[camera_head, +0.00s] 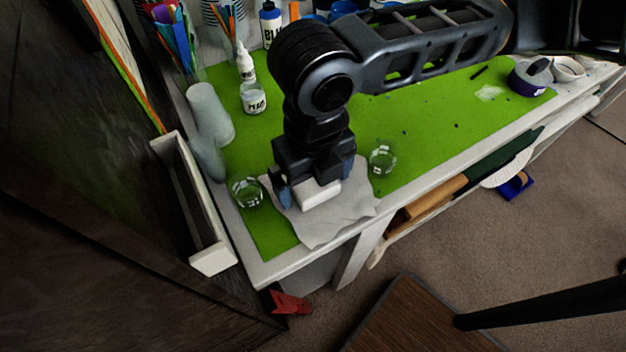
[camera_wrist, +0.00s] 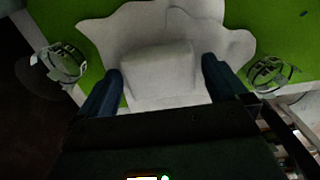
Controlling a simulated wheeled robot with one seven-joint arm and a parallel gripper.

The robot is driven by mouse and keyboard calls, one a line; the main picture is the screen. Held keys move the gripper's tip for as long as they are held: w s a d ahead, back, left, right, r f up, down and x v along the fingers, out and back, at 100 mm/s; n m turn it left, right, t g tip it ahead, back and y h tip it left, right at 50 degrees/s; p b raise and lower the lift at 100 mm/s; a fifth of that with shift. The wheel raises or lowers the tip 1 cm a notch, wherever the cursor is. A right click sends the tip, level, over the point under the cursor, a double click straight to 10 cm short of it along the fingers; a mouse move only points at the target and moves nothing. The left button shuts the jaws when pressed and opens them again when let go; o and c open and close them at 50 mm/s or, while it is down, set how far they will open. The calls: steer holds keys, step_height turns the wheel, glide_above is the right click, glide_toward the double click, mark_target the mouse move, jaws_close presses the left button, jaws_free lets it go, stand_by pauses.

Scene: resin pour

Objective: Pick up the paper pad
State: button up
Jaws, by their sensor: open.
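A white block, which looks like the paper pad (camera_head: 319,194), lies on a pale crumpled sheet (camera_head: 325,225) near the front left corner of the green-topped table. In the wrist view the pad (camera_wrist: 158,72) sits between the two blue fingers, with the sheet (camera_wrist: 128,32) spreading out beyond it. My gripper (camera_head: 316,182) is open and points down over the pad, one finger to each side. In the wrist view my gripper (camera_wrist: 161,80) shows gaps beside the pad; I cannot tell how far down the fingers reach. My gripper hides part of the pad in the head view.
One clear cup (camera_head: 247,193) stands left of my gripper and another clear cup (camera_head: 382,160) stands right, both close. Bottles (camera_head: 246,65), a small jar (camera_head: 253,98) and brush holders are behind. A purple tape roll (camera_head: 530,77) is far right. The green mat's middle is mostly clear.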

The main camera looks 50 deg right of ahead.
mark_target(314, 181)
steer(key=shift+c, duration=0.5)
steer(key=c, duration=0.9)
step_height(314, 181, up, 10)
steer(key=shift+c, duration=0.2)
